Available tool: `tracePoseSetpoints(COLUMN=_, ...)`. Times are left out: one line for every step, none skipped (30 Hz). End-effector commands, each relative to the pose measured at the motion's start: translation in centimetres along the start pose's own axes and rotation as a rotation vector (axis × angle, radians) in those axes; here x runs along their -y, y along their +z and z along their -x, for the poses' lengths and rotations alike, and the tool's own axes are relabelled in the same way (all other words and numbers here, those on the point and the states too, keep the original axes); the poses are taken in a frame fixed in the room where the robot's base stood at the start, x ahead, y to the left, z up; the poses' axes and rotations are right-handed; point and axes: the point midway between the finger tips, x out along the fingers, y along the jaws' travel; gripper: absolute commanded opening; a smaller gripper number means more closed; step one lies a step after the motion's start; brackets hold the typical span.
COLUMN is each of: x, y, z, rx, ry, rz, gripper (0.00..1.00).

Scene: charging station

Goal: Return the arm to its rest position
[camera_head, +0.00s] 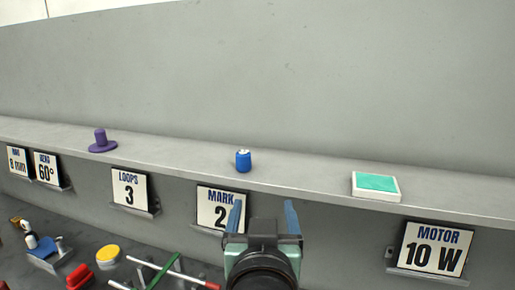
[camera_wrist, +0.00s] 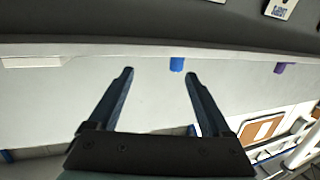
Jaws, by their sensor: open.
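My gripper (camera_head: 262,218) is open and empty in the head view, with its two blue fingers pointing up, in front of the grey shelf (camera_head: 310,185) and beside the "MARK 2" sign. In the wrist view my gripper (camera_wrist: 158,74) shows its two dark blue fingers spread apart with nothing between them. A small blue cylinder (camera_head: 243,161) with a pale top stands on the shelf beyond the fingers, apart from them. It also shows in the wrist view as a blue shape (camera_wrist: 177,64) beyond the fingertips.
A purple knobbed piece (camera_head: 101,142) and a white block with a green top (camera_head: 376,186) sit on the shelf. Signs hang below it, including "MOTOR 10 W" (camera_head: 433,249). Several objects, among them a yellow round piece (camera_head: 108,254), crowd the lower left.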

Motion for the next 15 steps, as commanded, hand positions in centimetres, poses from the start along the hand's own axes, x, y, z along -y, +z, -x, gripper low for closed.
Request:
tracePoseSetpoints(x=1.0, y=-1.6, z=1.3, rx=-0.074, ry=-0.036, rz=0.017, gripper=0.83)
tracePoseSetpoints(x=0.9, y=-3.5, z=1.6, rx=-0.126, ry=-0.032, rz=0.013, gripper=0.83)
tracePoseSetpoints(x=0.9, y=-5.6, z=2.2, rx=-0.190, ry=-0.030, rz=0.011, gripper=0.83)
tracePoseSetpoints(x=0.9, y=-7.1, z=2.7, rx=-0.237, ry=-0.030, rz=0.010, gripper=0.83)
tracePoseSetpoints(x=0.9, y=-8.6, z=3.4, rx=-0.286, ry=-0.030, rz=0.010, gripper=0.83)
tracePoseSetpoints(x=0.9, y=-10.6, z=4.3, rx=-0.353, ry=-0.030, rz=0.009, gripper=0.83)
tracePoseSetpoints(x=0.9, y=-12.1, z=5.1, rx=-0.404, ry=-0.030, rz=0.008, gripper=0.83)
tracePoseSetpoints(x=0.9, y=-13.5, z=6.0, rx=-0.454, ry=-0.031, rz=0.007, gripper=0.83)
tracePoseSetpoints(x=0.9, y=-15.4, z=7.3, rx=-0.526, ry=-0.031, rz=0.006, gripper=0.83)
tracePoseSetpoints(x=0.9, y=-16.8, z=8.3, rx=-0.576, ry=-0.031, rz=0.005, gripper=0.83)
tracePoseSetpoints(x=0.9, y=-18.1, z=9.4, rx=-0.628, ry=-0.031, rz=0.004, gripper=0.83)
tracePoseSetpoints(x=0.8, y=-19.6, z=10.8, rx=-0.691, ry=-0.031, rz=0.004, gripper=0.83)
tracePoseSetpoints(x=0.8, y=-20.7, z=11.8, rx=-0.736, ry=-0.031, rz=0.003, gripper=0.83)
tracePoseSetpoints(x=0.8, y=-21.6, z=12.7, rx=-0.776, ry=-0.031, rz=0.002, gripper=0.83)
tracePoseSetpoints(x=0.8, y=-22.6, z=13.9, rx=-0.823, ry=-0.031, rz=0.002, gripper=0.83)
